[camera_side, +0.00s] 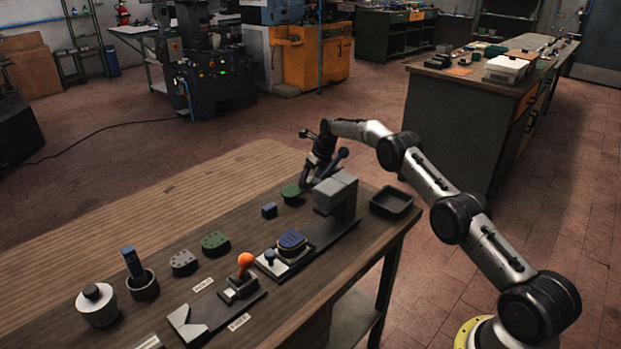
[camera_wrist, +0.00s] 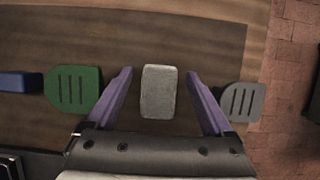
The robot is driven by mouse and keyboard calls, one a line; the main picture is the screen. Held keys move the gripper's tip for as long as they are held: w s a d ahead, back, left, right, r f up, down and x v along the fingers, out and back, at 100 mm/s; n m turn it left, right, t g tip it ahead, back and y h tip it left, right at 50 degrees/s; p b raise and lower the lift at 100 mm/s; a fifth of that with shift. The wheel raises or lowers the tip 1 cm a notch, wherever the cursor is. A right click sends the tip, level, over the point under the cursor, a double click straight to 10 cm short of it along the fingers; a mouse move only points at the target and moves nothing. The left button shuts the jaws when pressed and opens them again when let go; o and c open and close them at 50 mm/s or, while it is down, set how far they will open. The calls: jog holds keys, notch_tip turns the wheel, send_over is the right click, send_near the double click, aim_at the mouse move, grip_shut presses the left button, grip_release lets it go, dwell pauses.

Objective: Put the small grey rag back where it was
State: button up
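The small grey rag (camera_wrist: 159,92) appears in the wrist view as a pale grey, speckled, rounded rectangle on the brown tabletop. My gripper (camera_wrist: 159,76) is open, with one purple-looking finger on each side of the rag and a visible gap on both sides. I cannot tell how high the fingertips are above the table. In the side view my gripper (camera_side: 309,181) is low over the far part of the bench, behind the press's grey block (camera_side: 335,194). The rag does not show there.
A green slotted piece (camera_wrist: 72,90) lies left of my fingers and a grey slotted piece (camera_wrist: 242,102) right. The bench also holds a black tray (camera_side: 392,202), an orange-knobbed lever (camera_side: 246,260), a white jar (camera_side: 97,303) and a dark cup (camera_side: 143,286). The bench's far left is clear.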

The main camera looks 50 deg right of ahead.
jog(key=s+a+r+n, duration=0.4)
jog(key=s+r, duration=0.2)
jog(key=r, duration=0.5)
jog(key=s+a+r+n, duration=0.4)
jog(key=s+r, duration=0.1)
jog(key=r, duration=0.7)
jog(key=s+a+r+n, duration=0.4)
jog(key=s+n, duration=0.1)
jog(key=s, duration=0.2)
jog(key=s+a+r+n, duration=0.4)
jog(key=s+n, duration=0.1)
jog(key=s, duration=0.2)
jog(key=s+a+f+n, duration=0.2)
jog(key=s+n, duration=0.4)
jog(key=s, duration=0.3)
jog(key=s+a+f+n, duration=0.2)
jog(key=s+n, duration=0.4)
jog(key=s, duration=0.3)
jog(key=s+a+f+n+t, duration=0.1)
jog(key=s+a+f+n, duration=0.1)
jog(key=s+n, duration=0.4)
jog(key=s+a, duration=0.1)
jog(key=s, duration=0.2)
jog(key=shift+s+a, duration=0.2)
jog(key=shift+a, duration=0.05)
